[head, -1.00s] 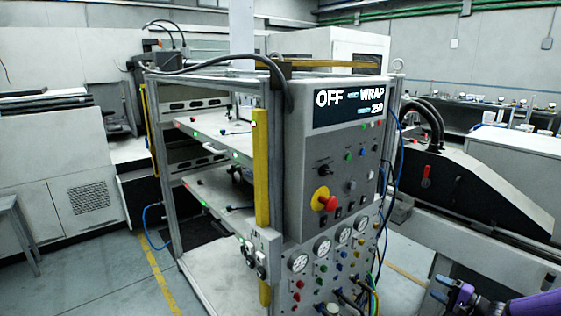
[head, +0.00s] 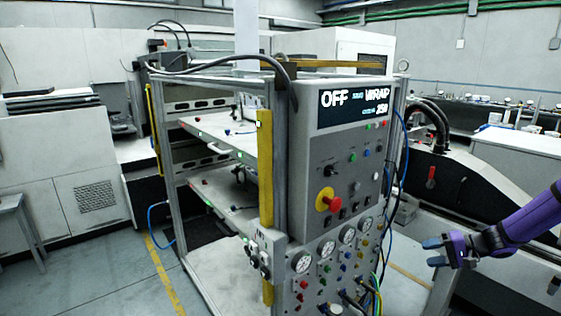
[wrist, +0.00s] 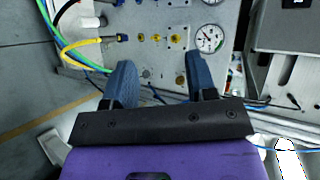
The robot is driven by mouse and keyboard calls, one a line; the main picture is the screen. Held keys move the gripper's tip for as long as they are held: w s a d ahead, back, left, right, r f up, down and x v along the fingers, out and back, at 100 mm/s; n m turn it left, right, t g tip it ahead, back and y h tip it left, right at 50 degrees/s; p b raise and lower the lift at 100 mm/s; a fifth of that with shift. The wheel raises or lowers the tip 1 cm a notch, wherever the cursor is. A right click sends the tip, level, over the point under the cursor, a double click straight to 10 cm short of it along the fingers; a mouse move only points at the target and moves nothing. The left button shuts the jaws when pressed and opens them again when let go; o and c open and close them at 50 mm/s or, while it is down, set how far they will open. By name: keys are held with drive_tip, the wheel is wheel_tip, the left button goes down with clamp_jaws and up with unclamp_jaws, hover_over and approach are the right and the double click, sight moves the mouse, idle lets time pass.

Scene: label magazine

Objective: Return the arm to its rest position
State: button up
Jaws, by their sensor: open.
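My gripper (head: 434,252) is at the right of the head view, at the end of my purple arm. Its two blue-grey fingers are apart with nothing between them. It is to the right of the control cabinet (head: 318,165), whose display (head: 354,101) shows OFF and WRAP. In the wrist view my gripper (wrist: 157,82) also shows open and empty. Beyond its fingers is the cabinet's lower panel (wrist: 153,18) with a gauge (wrist: 208,38).
A red and yellow emergency stop knob (head: 329,199) sticks out of the cabinet front. Coloured hoses (wrist: 62,40) hang from the lower panel near my gripper. A dark machine (head: 470,180) stands behind my arm. Open floor (head: 85,275) lies at the left.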

drive_tip(key=s+a+r+n+g+h, duration=0.2)
drive_tip(key=s+a+r+h, duration=0.35)
drive_tip(key=r, duration=0.65)
drive_tip(key=s+a+r+n+g+h, duration=0.2)
drive_tip(key=s+a+r, duration=0.55)
drive_tip(key=r, duration=0.45)
drive_tip(key=s+a+r+t+h, duration=0.1)
drive_tip(key=s+r, duration=0.4)
drive_tip(key=s, duration=0.6)
drive_tip(key=s+a+r+n+t+h, duration=0.1)
drive_tip(key=s+r+t+h, duration=0.2)
drive_tip(key=s, duration=0.8)
wheel_tip(320, 180, up, 2)
drive_tip(key=shift+r+t+h, duration=0.1)
drive_tip(key=shift+t+h, duration=0.25)
drive_tip(key=shift+t, duration=0.05)
